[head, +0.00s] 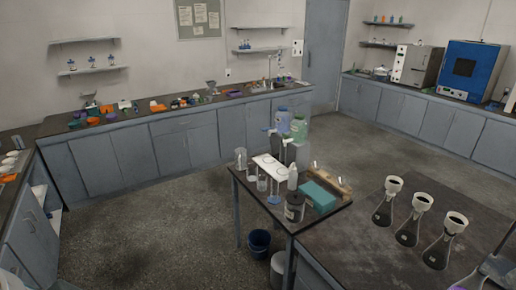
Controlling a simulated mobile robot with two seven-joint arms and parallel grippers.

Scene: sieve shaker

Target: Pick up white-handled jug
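A clear jug-like vessel (241,158) stands upright at the far left corner of the dark-topped bench in the middle of the room. It is too small in the picture to make out whether its handle is white. Two large jars, one blue (282,121) and one green (299,127), with white fittings stand raised behind that bench. Neither of my grippers shows in the head view.
Near the vessel are a clear beaker (262,183), a white bottle (293,177), a dark jar (294,207) and a teal box (318,197). Several flasks with white funnels (421,203) stand at right. A blue bucket (259,243) is on the floor. Open floor lies left.

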